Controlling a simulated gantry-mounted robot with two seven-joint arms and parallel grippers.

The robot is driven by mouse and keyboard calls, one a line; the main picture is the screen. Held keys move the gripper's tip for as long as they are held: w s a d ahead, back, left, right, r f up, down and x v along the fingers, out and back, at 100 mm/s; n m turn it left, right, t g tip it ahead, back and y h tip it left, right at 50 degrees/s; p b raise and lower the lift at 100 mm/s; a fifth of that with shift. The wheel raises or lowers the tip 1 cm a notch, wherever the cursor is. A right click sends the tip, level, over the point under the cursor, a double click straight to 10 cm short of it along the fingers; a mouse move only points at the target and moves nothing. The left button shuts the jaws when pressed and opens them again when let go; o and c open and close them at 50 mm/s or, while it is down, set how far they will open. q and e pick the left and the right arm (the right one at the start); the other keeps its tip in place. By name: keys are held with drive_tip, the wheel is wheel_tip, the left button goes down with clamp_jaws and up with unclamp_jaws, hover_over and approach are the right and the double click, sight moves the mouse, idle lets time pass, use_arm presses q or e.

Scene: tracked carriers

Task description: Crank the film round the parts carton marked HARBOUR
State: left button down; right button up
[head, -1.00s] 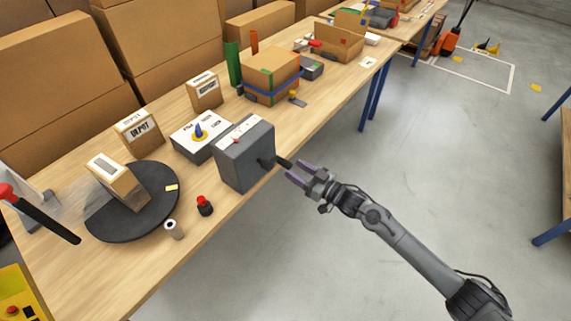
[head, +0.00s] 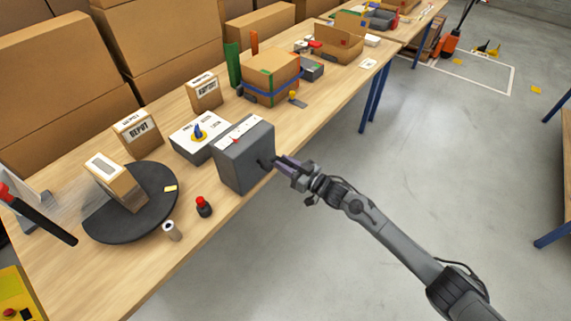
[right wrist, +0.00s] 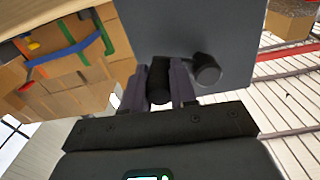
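A carton (head: 128,190) with a white label stands on the black turntable (head: 104,231) at the left; I cannot read the label, so I cannot confirm HARBOUR. A grey crank box (head: 247,163) stands at the table's front edge, with a red-pointer scale on top. Its dark crank (head: 266,163) is on the right side, partly hidden by my gripper. My right gripper (head: 279,165) is at the crank. In the right wrist view its fingers close on both sides of the black handle (right wrist: 159,80), beside a round black hub (right wrist: 207,69). My left gripper is not visible.
A carton marked DEPOT (head: 138,134) and another labelled carton (head: 204,93) stand behind. A white-topped box with a blue-and-yellow dial (head: 199,134), a red-topped button (head: 204,206) and a small roll (head: 172,231) are close by.

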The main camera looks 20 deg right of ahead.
clamp_jaws()
drive_tip(key=r+n, duration=0.1)
drive_tip(key=n+p, duration=0.1)
drive_tip(key=shift+w+d+r+n, duration=0.1)
drive_tip(key=shift+r+n, duration=0.25)
drive_tip(key=shift+n, duration=0.05)
drive_tip(key=n, duration=0.1)
drive_tip(key=r+n, duration=0.1)
drive_tip(key=shift+n+p, duration=0.3)
drive_tip(key=shift+p, duration=0.05)
drive_tip(key=o, duration=0.6)
unclamp_jaws()
drive_tip(key=shift+f, duration=0.1)
drive_tip(key=shift+s+d, duration=0.2)
drive_tip(key=shift+s, duration=0.1)
drive_tip(key=p+v, duration=0.1)
drive_tip(key=v, duration=0.9)
drive_tip(key=shift+p, duration=0.35)
